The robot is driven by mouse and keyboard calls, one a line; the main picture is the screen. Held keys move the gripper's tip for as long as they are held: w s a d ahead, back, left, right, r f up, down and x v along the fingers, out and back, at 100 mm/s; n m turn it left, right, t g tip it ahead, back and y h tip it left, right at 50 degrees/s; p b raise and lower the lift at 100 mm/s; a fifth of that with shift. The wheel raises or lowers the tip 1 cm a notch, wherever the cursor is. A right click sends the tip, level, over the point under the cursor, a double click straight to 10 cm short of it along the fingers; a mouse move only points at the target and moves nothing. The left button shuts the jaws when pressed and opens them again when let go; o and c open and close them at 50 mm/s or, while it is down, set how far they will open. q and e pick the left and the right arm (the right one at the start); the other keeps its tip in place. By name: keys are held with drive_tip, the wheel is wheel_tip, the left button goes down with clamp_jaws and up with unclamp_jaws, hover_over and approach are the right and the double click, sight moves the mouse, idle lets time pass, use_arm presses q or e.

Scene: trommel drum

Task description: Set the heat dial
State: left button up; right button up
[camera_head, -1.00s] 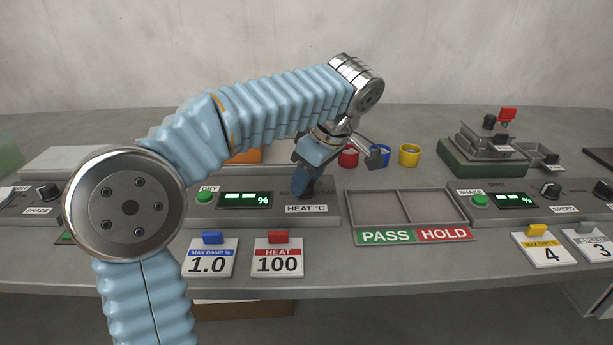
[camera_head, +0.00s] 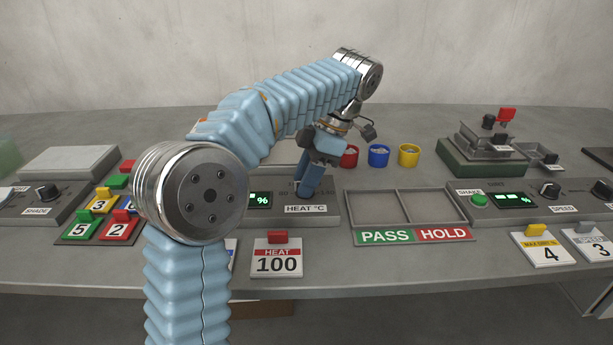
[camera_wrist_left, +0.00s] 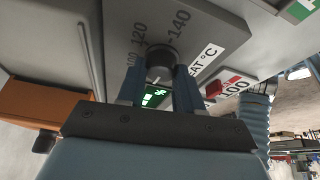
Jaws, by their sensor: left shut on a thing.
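The heat dial is a dark round knob, seen in the left wrist view (camera_wrist_left: 162,58) between my fingers, with scale marks 100, 120 and 140 around it. My left gripper is shut on the heat dial. A card reading "HEAT 100" (camera_head: 277,264) with a red clip stands in front. My right gripper is not in view.
A green display (camera_head: 261,199) sits left of the dial, partly behind my arm. A PASS/HOLD tray (camera_head: 413,236) is to the right. Red, blue (camera_head: 378,157) and yellow cups stand behind. Numbered tiles (camera_head: 97,205) lie at left. The shake and speed panel (camera_head: 530,205) is farther right.

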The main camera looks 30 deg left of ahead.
use_arm(q)
drive_tip(key=shift+n, duration=0.4)
drive_tip(key=o, duration=1)
drive_tip(key=shift+o, duration=0.2)
